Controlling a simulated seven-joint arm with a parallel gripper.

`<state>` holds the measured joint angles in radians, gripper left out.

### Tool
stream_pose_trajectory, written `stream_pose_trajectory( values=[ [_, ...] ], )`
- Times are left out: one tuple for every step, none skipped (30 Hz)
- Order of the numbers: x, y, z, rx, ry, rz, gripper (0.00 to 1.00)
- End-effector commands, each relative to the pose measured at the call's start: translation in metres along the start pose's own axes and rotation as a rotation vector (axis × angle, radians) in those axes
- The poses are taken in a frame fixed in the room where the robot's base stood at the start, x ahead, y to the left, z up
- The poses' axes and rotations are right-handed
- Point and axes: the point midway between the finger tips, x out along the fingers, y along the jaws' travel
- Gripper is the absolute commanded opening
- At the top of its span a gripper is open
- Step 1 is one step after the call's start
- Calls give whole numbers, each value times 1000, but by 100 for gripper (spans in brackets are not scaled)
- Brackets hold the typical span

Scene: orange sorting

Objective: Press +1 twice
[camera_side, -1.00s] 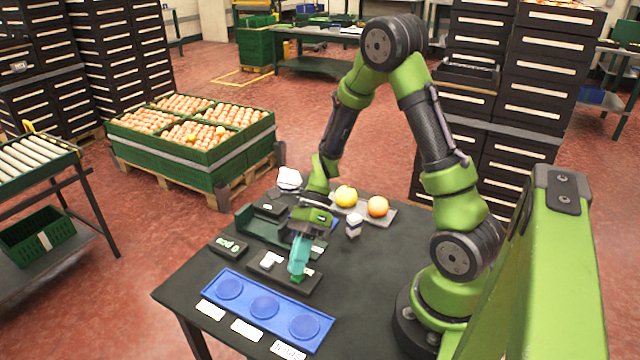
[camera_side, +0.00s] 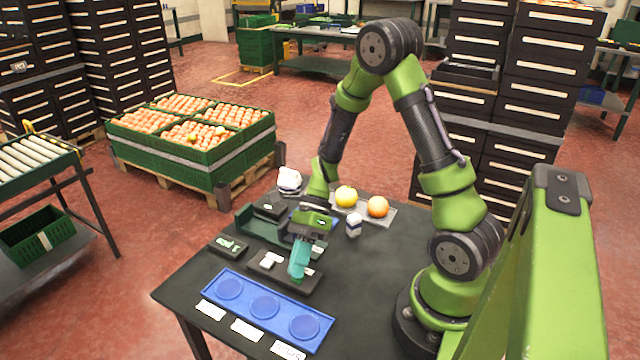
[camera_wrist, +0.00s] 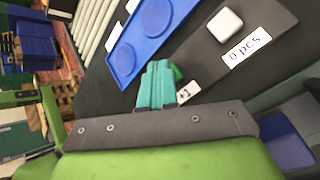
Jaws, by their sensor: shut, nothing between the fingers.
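A dark counter box (camera_side: 272,272) lies on the black table behind the blue tray. In the wrist view its top (camera_wrist: 228,48) carries a white button (camera_wrist: 226,25), a label reading "0 pcs" (camera_wrist: 247,46) and a "+1" label (camera_wrist: 188,93). A green button (camera_wrist: 178,74) shows partly behind my fingertips. My gripper (camera_side: 298,272) is shut and empty, its teal fingers pointing down at the green button end of the box. In the wrist view my gripper (camera_wrist: 158,70) hides most of the green button. I cannot tell whether the fingertips touch it.
A blue tray (camera_side: 245,307) with three round recesses lies along the table's front, white labels before it. A small dark box (camera_side: 229,246) with a green display stands left. A yellow fruit (camera_side: 346,196) and an orange (camera_side: 378,206) sit at the back beside a small white-capped jar (camera_side: 353,225).

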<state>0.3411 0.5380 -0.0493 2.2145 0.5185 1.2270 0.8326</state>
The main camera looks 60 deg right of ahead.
Motion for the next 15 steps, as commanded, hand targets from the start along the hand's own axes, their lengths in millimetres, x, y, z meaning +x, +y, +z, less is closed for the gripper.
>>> stream_pose_trajectory(
  values=[
    [0, 0, 0, 0, 1, 0, 0],
    [0, 0, 0, 0, 1, 0, 0],
    [0, 0, 0, 0, 1, 0, 0],
    [0, 0, 0, 0, 1, 0, 0],
    [0, 0, 0, -1, 1, 0, 0],
    [0, 0, 0, 0, 1, 0, 0],
    [0, 0, 0, 0, 1, 0, 0],
    [0, 0, 0, -1, 1, 0, 0],
    [0, 0, 0, -1, 1, 0, 0],
    [-1, 0, 0, -1, 1, 0, 0],
    [-1, 1, 0, -1, 1, 0, 0],
    [-2, 2, 1, -1, 1, 0, 0],
    [-3, 2, 2, -2, 1, 0, 0],
    [-4, 3, 3, -2, 2, -1, 0],
    [-6, 4, 4, -3, 2, -1, 0]
  ],
)
